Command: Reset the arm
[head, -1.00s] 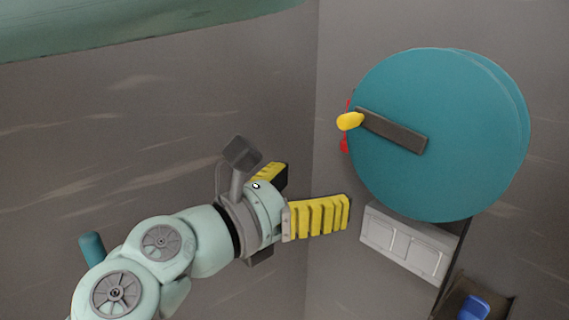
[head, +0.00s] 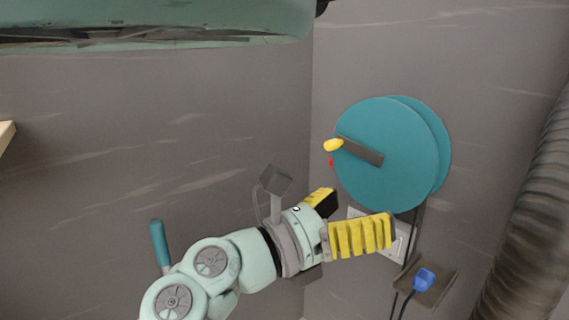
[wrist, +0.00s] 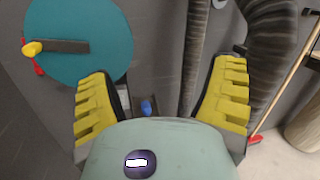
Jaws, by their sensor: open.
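My gripper (head: 342,218) has two yellow ribbed fingers spread wide apart, with nothing between them. In the head view it is at the lower middle, with my pale green arm reaching up from the bottom. It also shows in the wrist view (wrist: 162,100), one finger on each side. A teal reel (head: 385,165) with a dark crank and a yellow knob (head: 334,145) is on the wall beyond, up and to the right of my gripper. The reel also shows at the upper left of the wrist view (wrist: 100,25). My gripper's finger overlaps a pale wall box in the head view.
A blue object (head: 424,279) sits on a small dark ledge (head: 436,292) below the reel. A thick ribbed grey hose (head: 527,205) runs down the right side. A green overhang (head: 150,20) crosses the top. Bare wall (head: 190,130) fills the left.

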